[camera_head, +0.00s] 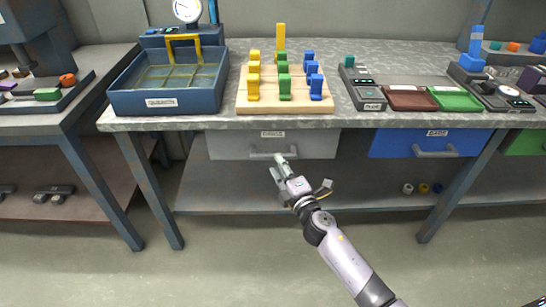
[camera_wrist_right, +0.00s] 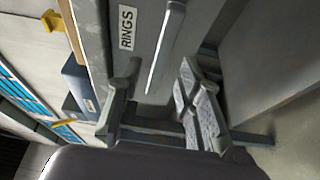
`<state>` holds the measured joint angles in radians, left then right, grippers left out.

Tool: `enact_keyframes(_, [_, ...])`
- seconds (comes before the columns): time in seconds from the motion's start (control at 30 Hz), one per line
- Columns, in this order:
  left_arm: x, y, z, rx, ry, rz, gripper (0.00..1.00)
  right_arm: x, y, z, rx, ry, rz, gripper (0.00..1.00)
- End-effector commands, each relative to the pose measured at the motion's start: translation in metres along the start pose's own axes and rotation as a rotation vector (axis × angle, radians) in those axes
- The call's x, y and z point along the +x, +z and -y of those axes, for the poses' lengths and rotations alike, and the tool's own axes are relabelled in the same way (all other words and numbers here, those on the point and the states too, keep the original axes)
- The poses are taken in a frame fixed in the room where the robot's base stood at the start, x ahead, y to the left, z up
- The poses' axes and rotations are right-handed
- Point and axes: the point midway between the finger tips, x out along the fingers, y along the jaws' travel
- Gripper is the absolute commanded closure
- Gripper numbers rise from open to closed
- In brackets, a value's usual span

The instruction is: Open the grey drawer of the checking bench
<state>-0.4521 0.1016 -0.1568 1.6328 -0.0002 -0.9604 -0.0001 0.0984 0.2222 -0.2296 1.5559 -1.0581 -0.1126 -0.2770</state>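The grey drawer (camera_head: 230,147) is under the checking bench's top, left of the blue drawer, and looks closed. Its bar handle (camera_head: 262,156) is on the front face; the gripper partly covers it. In the right wrist view, the grey drawer front (camera_wrist_right: 142,22) carries a "RINGS" label, and the handle (camera_wrist_right: 168,42) runs lengthwise ahead of the fingers. My right gripper (camera_head: 278,167) is open just in front of the handle. In the wrist view its fingers (camera_wrist_right: 157,80) are spread to either side of the handle's line; I cannot tell if they touch it. My left gripper is out of view.
The bench top (camera_head: 300,122) holds a blue tray (camera_head: 165,101), a wooden peg board (camera_head: 285,109) and several small devices. A blue drawer (camera_head: 400,146) is to the right. A lower shelf (camera_head: 230,198) runs beneath. Floor before the bench is clear.

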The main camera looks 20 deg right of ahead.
Motion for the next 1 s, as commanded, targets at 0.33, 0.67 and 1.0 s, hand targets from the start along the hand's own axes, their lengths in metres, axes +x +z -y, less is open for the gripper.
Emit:
enact_keyframes(0.33, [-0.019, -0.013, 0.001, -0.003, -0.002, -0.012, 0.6, 0.046, -0.001, 0.001, 0.001, 0.0, 0.0, 0.67])
enact_keyframes(0.67, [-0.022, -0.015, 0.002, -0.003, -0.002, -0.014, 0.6, 0.05, -0.001, 0.001, 0.001, -0.001, -0.001, 0.67])
enact_keyframes(1.0, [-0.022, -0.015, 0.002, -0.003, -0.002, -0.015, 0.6, 0.05, -0.001, 0.001, 0.001, -0.001, -0.001, 0.87])
